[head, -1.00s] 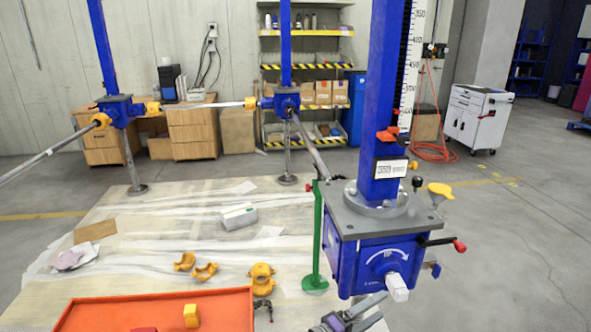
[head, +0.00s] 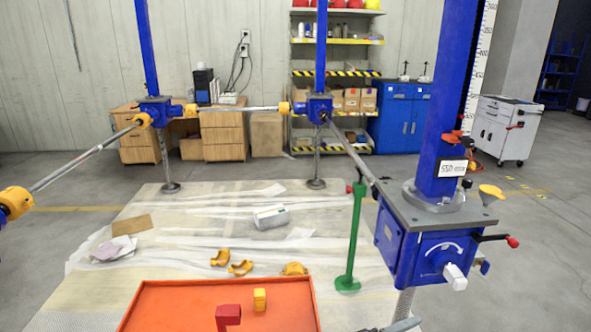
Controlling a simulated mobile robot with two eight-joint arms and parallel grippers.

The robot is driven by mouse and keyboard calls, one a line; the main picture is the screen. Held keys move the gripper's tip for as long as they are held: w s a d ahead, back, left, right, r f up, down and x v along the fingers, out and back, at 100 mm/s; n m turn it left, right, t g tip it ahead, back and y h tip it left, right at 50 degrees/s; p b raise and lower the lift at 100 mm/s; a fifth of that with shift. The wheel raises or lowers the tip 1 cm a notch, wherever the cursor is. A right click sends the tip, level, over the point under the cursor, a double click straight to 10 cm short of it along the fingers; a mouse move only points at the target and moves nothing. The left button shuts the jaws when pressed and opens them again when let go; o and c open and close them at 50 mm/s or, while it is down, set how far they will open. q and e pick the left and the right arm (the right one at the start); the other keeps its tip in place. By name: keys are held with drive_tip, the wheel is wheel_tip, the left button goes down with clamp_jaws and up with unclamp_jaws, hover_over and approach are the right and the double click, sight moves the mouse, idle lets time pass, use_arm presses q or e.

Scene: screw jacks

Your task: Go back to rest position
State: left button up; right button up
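The blue screw jack (head: 430,255) stands at the right, with a grey top plate, a tall blue column and a white square shaft end (head: 455,277) on its front. My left gripper is out of view. Two more blue jacks, one at back left (head: 156,111) and one at back centre (head: 319,106), are linked by metal shafts.
An orange tray (head: 180,290) at the front holds a red block (head: 228,317) and a yellow block (head: 259,299). Yellow coupling halves (head: 240,267) lie on the sheeted floor behind it. A green post (head: 355,240) stands left of the near jack. Open floor lies at the right.

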drive_tip(key=s+d+f+g+y, duration=0.2)
drive_tip(key=s+d+f+y, duration=0.1)
drive_tip(key=s+d, duration=0.1)
drive_tip(key=s+a+f+m+y, duration=0.35)
drive_tip(key=s+y, duration=0.25)
drive_tip(key=s, duration=0.3)
drive_tip(key=s+a+f+m+y, duration=0.2)
drive_tip(key=s+a+f+y, duration=0.3)
drive_tip(key=s, duration=0.3)
use_arm(q)
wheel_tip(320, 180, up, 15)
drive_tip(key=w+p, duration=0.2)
drive_tip(key=p, duration=1.1)
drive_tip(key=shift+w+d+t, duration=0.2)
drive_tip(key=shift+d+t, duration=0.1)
use_arm(e)
wheel_tip(320, 180, up, 15)
drive_tip(key=w, duration=0.2)
drive_tip(key=shift+a+r+y, duration=0.2)
drive_tip(key=shift+a+y, duration=0.1)
drive_tip(key=shift+a, duration=0.05)
